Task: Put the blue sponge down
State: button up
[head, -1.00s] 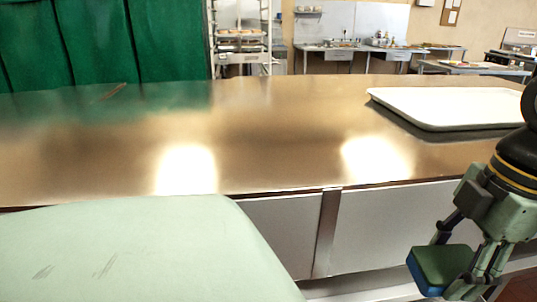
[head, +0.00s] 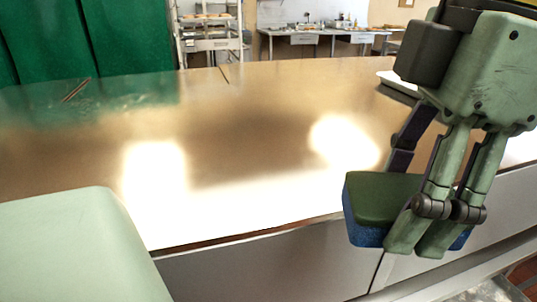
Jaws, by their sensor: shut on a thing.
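The sponge (head: 370,200) has a dark green top and a blue lower layer. It is in the head view at the lower right. My gripper (head: 425,235) is shut on it, with the pale green fingers covering its right part. The sponge appears in front of the near edge of the steel counter (head: 240,130), held in the air. I cannot tell its exact height relative to the counter top.
The counter top is wide and bare in the middle, with bright reflections. A white tray (head: 399,83) lies at the back right, mostly hidden behind my gripper. A thin brown stick-like thing (head: 76,90) lies at the far left. A green curtain (head: 110,40) hangs behind.

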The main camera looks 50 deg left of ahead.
jog(key=shift+s+a+r, duration=0.2)
jog(key=shift+s+a, duration=0.25)
jog(key=shift+s, duration=0.15)
send_over(301, 171)
jog(key=shift+w+d+f+b, duration=0.15)
jog(key=shift+f+b, duration=0.25)
jog(key=shift+f, duration=0.3)
jog(key=shift+f+b, duration=0.45)
jog(key=shift+f, duration=1.3)
jog(key=shift+f, duration=0.15)
jog(key=o, duration=1.1)
jog(key=r+p, duration=0.1)
jog(key=r, duration=0.1)
jog(key=r+p, duration=0.2)
jog(key=r, duration=0.1)
jog(key=r+p, duration=0.1)
jog(key=r, duration=0.1)
jog(key=shift+w+d+r+p, duration=0.35)
jog(key=shift+w+d+r, duration=0.05)
jog(key=shift+f, duration=0.1)
